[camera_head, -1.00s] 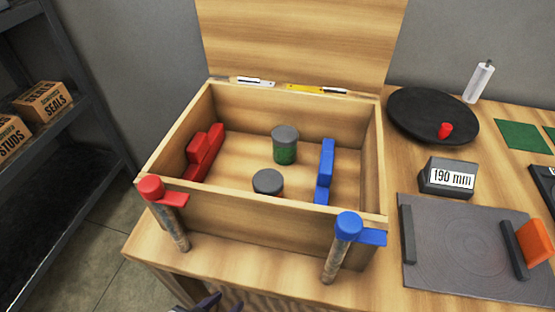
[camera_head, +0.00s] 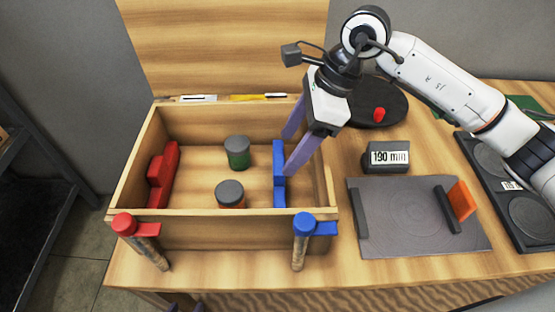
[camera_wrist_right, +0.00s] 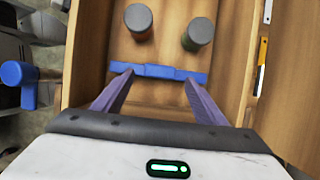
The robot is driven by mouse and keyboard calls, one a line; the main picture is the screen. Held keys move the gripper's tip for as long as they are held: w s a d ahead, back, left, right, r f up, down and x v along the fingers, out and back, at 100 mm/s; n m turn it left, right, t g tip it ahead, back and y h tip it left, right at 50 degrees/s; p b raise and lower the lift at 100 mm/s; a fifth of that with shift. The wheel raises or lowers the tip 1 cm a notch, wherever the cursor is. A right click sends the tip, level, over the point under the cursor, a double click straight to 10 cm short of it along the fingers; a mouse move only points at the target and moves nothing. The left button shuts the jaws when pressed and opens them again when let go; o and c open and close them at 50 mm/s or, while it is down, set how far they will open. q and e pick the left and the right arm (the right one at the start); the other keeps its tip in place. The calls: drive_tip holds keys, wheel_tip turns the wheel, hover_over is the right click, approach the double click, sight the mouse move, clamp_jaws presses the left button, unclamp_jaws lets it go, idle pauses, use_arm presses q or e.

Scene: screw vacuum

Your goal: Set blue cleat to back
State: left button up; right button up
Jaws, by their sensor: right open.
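A blue stepped block (camera_head: 279,172) stands inside the open wooden box (camera_head: 225,231), near its right wall. In the wrist view the blue block (camera_wrist_right: 158,71) spans the space between my fingertips. My right gripper (camera_head: 287,156) is open, with its purple fingers pointing down into the box at the two ends of the block; I cannot tell whether they touch it. A blue-capped post (camera_head: 301,245) with a blue side tab pointing right stands at the box's front right corner. Only small dark tips of my left gripper (camera_head: 185,308) show at the bottom edge.
A red stepped block (camera_head: 163,175) is inside on the left, and a red-capped post (camera_head: 140,240) at the front left. Two grey-lidded jars (camera_head: 237,152) (camera_head: 230,194) stand mid-box. A 190 mm block (camera_head: 387,157), grey plate (camera_head: 400,225) and black dish (camera_head: 395,100) lie to the right.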

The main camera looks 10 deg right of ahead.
sight(279, 164)
drive_tip(key=x, duration=0.6)
drive_tip(key=shift+a+f+p, duration=0.2)
drive_tip(key=shift+f+p, duration=0.15)
